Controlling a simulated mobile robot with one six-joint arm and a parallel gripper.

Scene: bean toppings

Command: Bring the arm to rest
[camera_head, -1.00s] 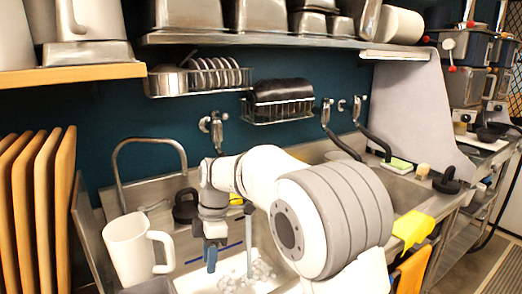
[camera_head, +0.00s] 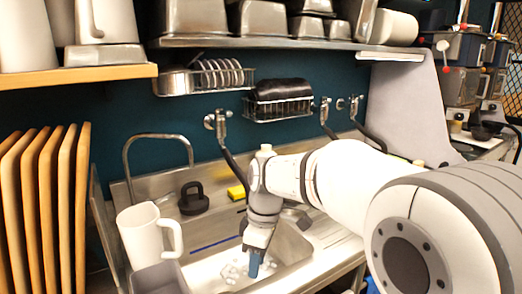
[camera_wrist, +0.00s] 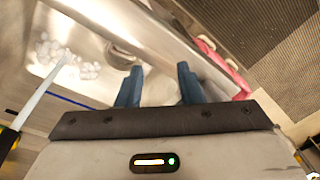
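My gripper (camera_head: 254,264) hangs from my white and grey arm over the front part of the metal sink. In the wrist view its two blue fingers (camera_wrist: 160,88) are apart with nothing between them, so it is open and empty. Below and to the left in the wrist view lie several small pale lumps (camera_wrist: 68,60) in the sink; they also show next to the gripper in the head view (camera_head: 234,272). My arm reaches in from the right and hides part of the sink and counter.
A white pitcher (camera_head: 145,232) stands left of the gripper, with a grey container (camera_head: 160,279) in front. Wooden boards (camera_head: 45,205) stand at far left. A black object (camera_head: 193,199) and a yellow sponge (camera_head: 237,192) lie behind the sink. A wall shelf (camera_head: 270,42) holds metal containers.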

